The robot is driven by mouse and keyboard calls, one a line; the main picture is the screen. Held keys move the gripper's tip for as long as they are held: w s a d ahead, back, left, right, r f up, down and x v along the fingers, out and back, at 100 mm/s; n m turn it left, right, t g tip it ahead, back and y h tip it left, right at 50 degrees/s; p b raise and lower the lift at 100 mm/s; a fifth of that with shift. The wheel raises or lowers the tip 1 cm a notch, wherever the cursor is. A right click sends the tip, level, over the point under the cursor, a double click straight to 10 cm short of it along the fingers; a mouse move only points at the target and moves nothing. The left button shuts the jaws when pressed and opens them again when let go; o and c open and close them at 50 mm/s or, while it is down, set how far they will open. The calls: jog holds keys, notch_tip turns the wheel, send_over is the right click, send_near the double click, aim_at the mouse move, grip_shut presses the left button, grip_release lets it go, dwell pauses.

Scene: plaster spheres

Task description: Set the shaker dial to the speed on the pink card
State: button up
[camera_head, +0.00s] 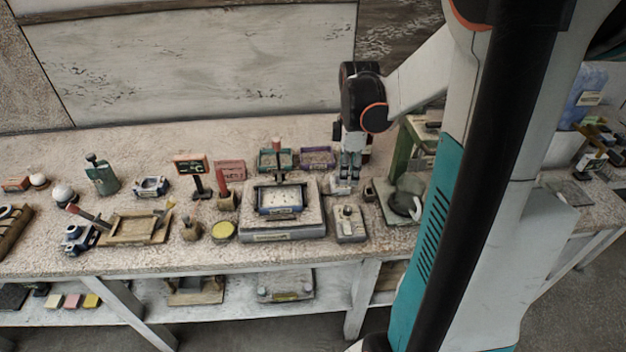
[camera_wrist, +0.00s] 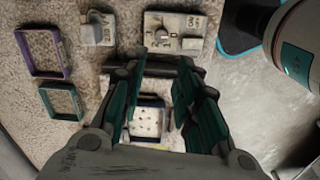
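The shaker (camera_head: 282,226) stands mid-bench with a white-topped blue tray, which also shows between my fingers in the wrist view (camera_wrist: 148,120). A small grey control box (camera_head: 349,232) lies at its right front. In the wrist view the control box (camera_wrist: 172,20) carries a round dial knob (camera_wrist: 162,38), number marks and an ON label; the knob's exact setting is too small to tell.
A teal tray (camera_head: 268,167) and a purple tray (camera_head: 318,166) sit behind the shaker. A white block marked 230 V (camera_wrist: 96,30) lies near the control box. A green-framed device (camera_head: 398,165) stands close on the right.

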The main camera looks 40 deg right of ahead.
aim_at(347, 208)
jog(key=f+b, duration=0.1)
jog(key=f, duration=0.3)
jog(key=f+b, duration=0.2)
jog(key=f, duration=0.3)
jog(key=d+f+b, duration=0.1)
jog(key=f+b, duration=0.1)
jog(key=f, duration=0.3)
grip_shut()
